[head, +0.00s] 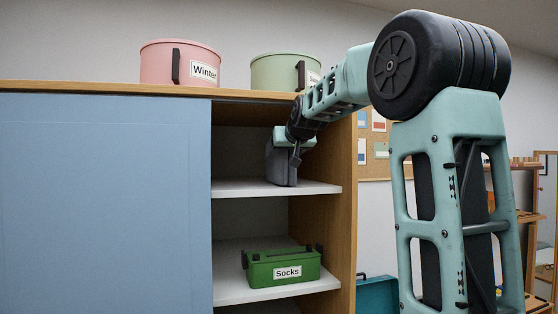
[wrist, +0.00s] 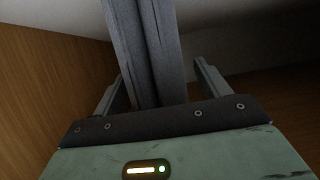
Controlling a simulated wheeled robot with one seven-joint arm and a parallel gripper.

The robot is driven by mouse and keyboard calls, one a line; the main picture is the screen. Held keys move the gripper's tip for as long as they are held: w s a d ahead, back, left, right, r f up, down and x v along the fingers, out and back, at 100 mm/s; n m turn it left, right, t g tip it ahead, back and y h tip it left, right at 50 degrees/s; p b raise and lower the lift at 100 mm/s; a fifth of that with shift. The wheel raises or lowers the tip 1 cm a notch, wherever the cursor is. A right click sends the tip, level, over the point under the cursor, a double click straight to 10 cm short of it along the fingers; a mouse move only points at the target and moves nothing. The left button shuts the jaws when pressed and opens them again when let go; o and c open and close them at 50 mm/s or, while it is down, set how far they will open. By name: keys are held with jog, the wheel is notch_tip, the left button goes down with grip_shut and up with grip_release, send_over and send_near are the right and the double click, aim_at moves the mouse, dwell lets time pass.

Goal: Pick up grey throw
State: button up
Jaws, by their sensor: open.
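The grey throw (head: 282,162) stands upright on the upper white shelf of the cabinet. It looks like a folded grey block. My gripper (head: 296,148) reaches into the compartment at the throw's upper right part. In the wrist view the throw (wrist: 148,50) runs between the two fingers of my gripper (wrist: 158,88). The fingers are apart, with a visible gap on the right side and a smaller one on the left. I cannot tell whether the left finger touches the throw. The throw's far end is out of the wrist view.
The shelf (head: 325,188) has a wooden side wall (head: 345,215) close on the right. A blue sliding door (head: 105,200) covers the left. A green Socks box (head: 284,268) sits on the lower shelf. A pink Winter bin (head: 152,64) and a green bin (head: 272,70) stand on top.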

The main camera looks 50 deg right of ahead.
jog(key=c, duration=1.3)
jog(key=shift+r, duration=0.15)
grip_shut()
jog(key=shift+r, duration=0.1)
